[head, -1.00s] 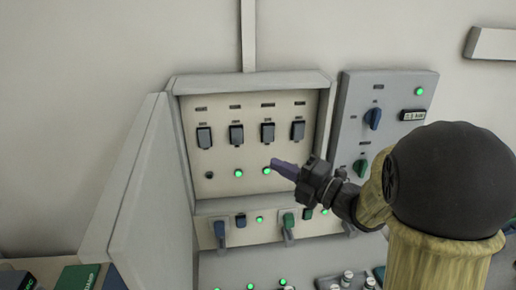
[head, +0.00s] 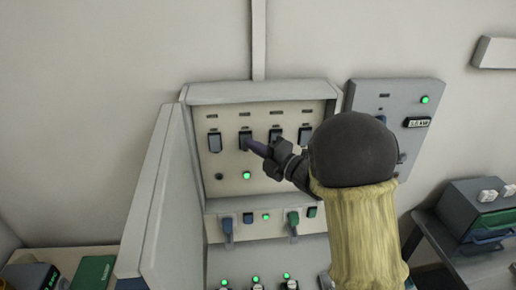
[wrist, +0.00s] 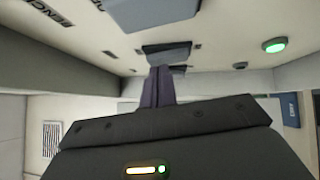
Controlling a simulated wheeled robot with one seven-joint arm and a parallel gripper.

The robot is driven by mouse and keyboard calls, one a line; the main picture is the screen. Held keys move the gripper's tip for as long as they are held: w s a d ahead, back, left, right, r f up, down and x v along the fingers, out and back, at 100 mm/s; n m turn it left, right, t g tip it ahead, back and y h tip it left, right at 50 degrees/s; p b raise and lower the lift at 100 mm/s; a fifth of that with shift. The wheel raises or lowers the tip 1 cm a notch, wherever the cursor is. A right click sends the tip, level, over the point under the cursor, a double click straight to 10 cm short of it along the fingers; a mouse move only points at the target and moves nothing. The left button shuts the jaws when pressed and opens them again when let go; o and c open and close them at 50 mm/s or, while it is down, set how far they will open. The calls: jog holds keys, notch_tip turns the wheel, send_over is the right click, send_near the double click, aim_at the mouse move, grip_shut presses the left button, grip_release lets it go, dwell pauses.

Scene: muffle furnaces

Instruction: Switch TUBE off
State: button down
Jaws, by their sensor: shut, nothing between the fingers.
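A row of several dark rocker switches runs along the cream panel (head: 232,109) inside the open box; their labels are too small to read in the head view, so I cannot tell which is TUBE. My gripper (head: 249,147) is shut and empty, its purple fingertips at the lower part of the second switch from the left (head: 245,137). In the wrist view the fingers (wrist: 158,88) point at a dark switch (wrist: 166,53); contact is unclear. A green lamp (head: 246,175) is lit below the second switch. The leftmost lamp (head: 219,177) is dark.
The open box door (head: 150,190) stands left of the panel. A lower row has blue and green levers (head: 293,222) with lit lamps. A grey control box (head: 388,98) hangs at the right, partly behind my arm. A side table (head: 490,262) is at the lower right.

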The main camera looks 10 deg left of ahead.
jog(key=shift+w+r, duration=0.1)
dwell(0.3)
jog(key=shift+w+a+r, duration=0.1)
dwell(0.4)
jog(key=shift+s+b, duration=0.4)
jog(key=s+d+r+b, duration=0.1)
jog(key=s+d+b, duration=0.4)
jog(key=s+d, duration=0.3)
jog(key=shift+d+r, duration=0.2)
jog(key=shift+d, duration=0.6)
jog(key=shift+a, duration=0.15)
